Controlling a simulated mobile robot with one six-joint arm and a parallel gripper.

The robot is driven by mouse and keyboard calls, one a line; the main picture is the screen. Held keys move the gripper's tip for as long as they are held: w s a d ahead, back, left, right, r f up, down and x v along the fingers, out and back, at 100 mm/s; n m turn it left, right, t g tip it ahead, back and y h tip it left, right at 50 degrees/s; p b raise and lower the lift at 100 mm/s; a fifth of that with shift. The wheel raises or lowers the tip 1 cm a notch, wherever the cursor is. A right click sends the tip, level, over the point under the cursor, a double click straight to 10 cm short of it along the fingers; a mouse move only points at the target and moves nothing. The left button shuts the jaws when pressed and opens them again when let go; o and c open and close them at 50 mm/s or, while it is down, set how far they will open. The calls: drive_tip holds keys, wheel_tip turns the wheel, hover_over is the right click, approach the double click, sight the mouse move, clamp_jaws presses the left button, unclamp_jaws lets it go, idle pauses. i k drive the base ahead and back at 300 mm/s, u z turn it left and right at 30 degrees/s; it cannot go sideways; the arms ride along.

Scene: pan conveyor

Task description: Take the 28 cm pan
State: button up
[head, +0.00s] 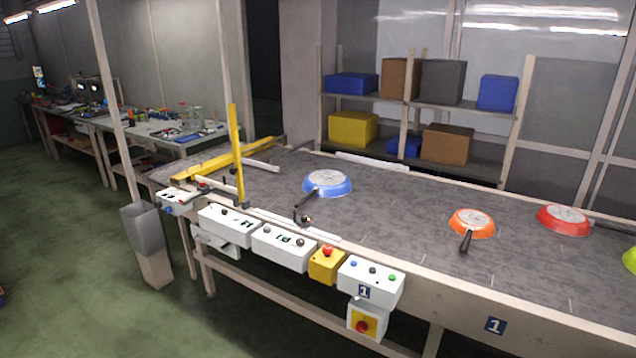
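Several pans lie apart on the grey conveyor belt (385,210), each showing a grey round face with a coloured rim. A blue pan (328,190) is left of the others, its dark handle pointing down towards the near edge. A smaller orange pan (472,232) has its handle pointing towards me. A red pan (563,229) has its handle pointing right. A yellow-green pan (630,261) is cut off by the right edge. The blue pan looks the largest of the fully visible ones; no size marking is readable, so I cannot tell which is 28 cm. My gripper is not in view.
A yellow bar (220,160) and a yellow post (237,150) stand at the belt's left end. Control boxes (370,284) line the near side. A grey bin (143,229) stands at left. Shelves with boxes (420,110) are behind. Green floor is free at front left.

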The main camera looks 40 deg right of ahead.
sight(320, 183)
drive_tip(key=i, duration=0.95)
drive_tip(key=z, duration=0.05)
